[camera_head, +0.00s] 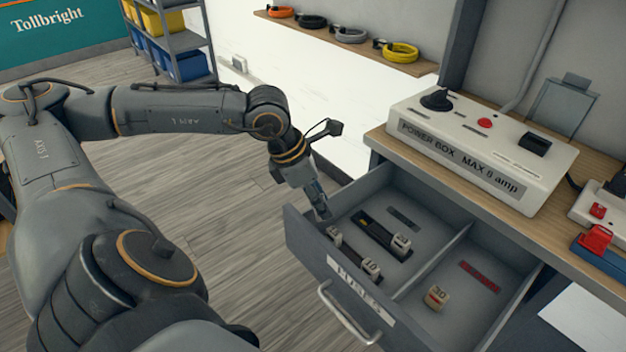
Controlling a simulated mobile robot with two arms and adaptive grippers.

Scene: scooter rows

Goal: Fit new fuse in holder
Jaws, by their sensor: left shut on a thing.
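My left gripper (321,208) points down into the front left corner of the open drawer (410,290). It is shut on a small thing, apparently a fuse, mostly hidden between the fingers. The white power box (470,150), labelled MAX 8 amp or similar, stands on the bench. No fuse holder is clearly recognisable. My right gripper is out of view.
A divider (433,262) splits the drawer, and its front wall has a handle (345,315). The wooden bench (400,150) overhangs the drawer's back. A red and blue item (597,240) lies at the right. Cable coils (350,34) rest on a wall shelf.

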